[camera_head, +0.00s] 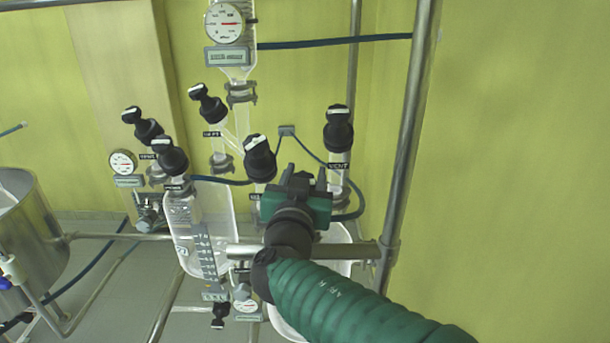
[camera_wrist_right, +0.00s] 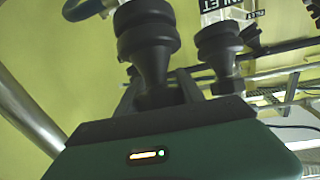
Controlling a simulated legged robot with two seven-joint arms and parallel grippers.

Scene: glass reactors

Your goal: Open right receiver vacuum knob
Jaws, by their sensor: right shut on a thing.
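My right gripper (camera_head: 305,180) is in front of the right glass receiver (camera_head: 337,268) and covers part of it in the head view. In the right wrist view, the jaws (camera_wrist_right: 160,95) are shut on the narrow end of a black knob (camera_wrist_right: 147,42). A blue hose shows just behind that knob. In the head view this knob is mostly hidden by the gripper, so its turn angle cannot be read. A second black knob (camera_wrist_right: 219,45), beside a label reading INLET, stands to its right, apart from the jaws. My left gripper is not in view.
Black knobs with white marks (camera_head: 258,157) (camera_head: 338,130) stand close to the gripper. The left receiver (camera_head: 198,225) is to the left. A vertical metal post (camera_head: 408,130) rises to the right, with bare yellow wall beyond. A steel vessel (camera_head: 30,235) stands far left.

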